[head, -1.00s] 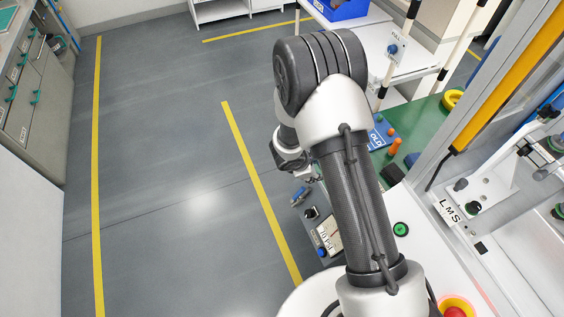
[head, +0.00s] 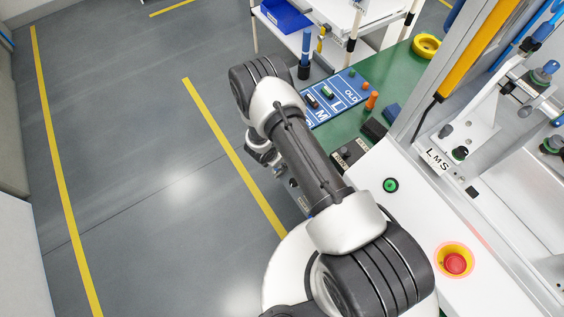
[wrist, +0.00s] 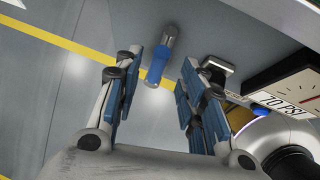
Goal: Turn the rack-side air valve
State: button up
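My gripper (wrist: 160,62) is open in the wrist view, its blue-padded fingers apart with nothing held. A blue and silver cylindrical part (wrist: 160,58), possibly the air valve's handle, appears between the fingertips; its depth relative to them is unclear. Beside the right finger is a dark box labelled 70 PSI (wrist: 285,92). In the head view my arm hides the gripper and the blue part. No valve can be identified for sure there.
A white rack with a blue bin (head: 286,14) stands at the back. The green bench top (head: 398,68) holds a blue labelled board (head: 338,98) and orange pegs. A red emergency button (head: 454,262) is on the white press base at right. Grey floor (head: 130,130) is clear at left.

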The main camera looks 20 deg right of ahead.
jog(key=b+x, duration=0.1)
jog(key=x, duration=0.4)
jog(key=shift+w+d+f+b, duration=0.15)
jog(key=shift+f+b, duration=0.15)
jog(key=shift+f, duration=0.05)
jog(key=shift+c, duration=0.3)
grip_shut()
